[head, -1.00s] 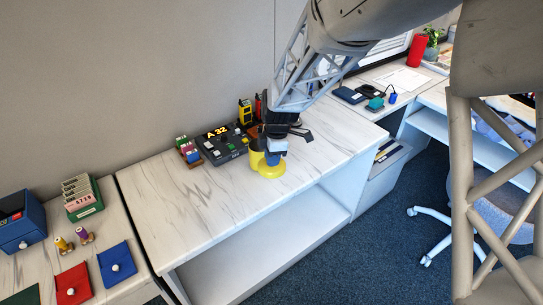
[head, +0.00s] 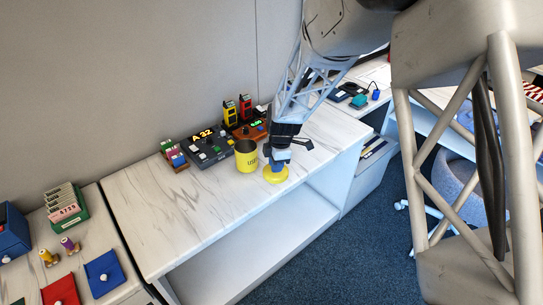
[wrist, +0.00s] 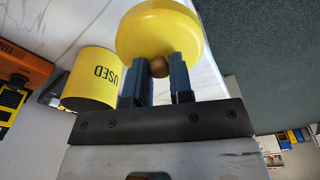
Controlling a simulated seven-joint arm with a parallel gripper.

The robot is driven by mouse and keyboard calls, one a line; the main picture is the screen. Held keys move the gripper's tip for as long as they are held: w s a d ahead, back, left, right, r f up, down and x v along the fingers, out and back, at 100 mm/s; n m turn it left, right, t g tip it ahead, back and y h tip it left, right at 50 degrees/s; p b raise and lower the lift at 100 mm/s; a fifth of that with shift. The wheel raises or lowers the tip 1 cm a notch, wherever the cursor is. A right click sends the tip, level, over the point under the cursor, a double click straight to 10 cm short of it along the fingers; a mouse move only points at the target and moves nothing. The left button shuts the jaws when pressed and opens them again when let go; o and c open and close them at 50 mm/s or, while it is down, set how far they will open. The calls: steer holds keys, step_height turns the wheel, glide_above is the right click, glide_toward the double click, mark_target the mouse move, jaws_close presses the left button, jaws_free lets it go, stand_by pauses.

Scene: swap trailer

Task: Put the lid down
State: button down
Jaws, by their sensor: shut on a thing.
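The lid (head: 275,176) is a yellow disc with a small brown knob, which shows in the wrist view (wrist: 158,67). My gripper (head: 279,160) is shut on the knob, and the lid hangs below the fingers, close over the marble-patterned counter near its front edge. I cannot tell whether the lid touches the counter. A yellow cup (head: 247,157) marked "USED" stands upright on the counter, just left of the lid and apart from it. In the wrist view the cup (wrist: 92,80) is left of my fingers.
The counter (head: 190,215) is bare to the left. The counter's front edge is close to the lid.

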steer(key=shift+w+d+f, duration=0.35)
steer(key=shift+d+f, duration=0.2)
steer(key=shift+f, duration=0.05)
steer(key=shift+w+d+f, duration=0.35)
steer(key=shift+d+f, duration=0.15)
steer(key=shift+f, duration=0.05)
steer(key=w+a, duration=0.1)
steer(key=w, duration=0.4)
steer(key=w+a+f, duration=0.1)
steer(key=w+a, duration=0.1)
steer(key=w, duration=0.3)
steer(key=w+a, duration=0.1)
steer(key=w, duration=0.4)
steer(key=shift+w+a+f, duration=0.15)
steer(key=shift+a+f, duration=0.1)
steer(key=shift+a, duration=0.15)
steer(key=shift+f, duration=1.75)
steer(key=shift+f, duration=0.1)
steer(key=c, duration=1)
jaws_free()
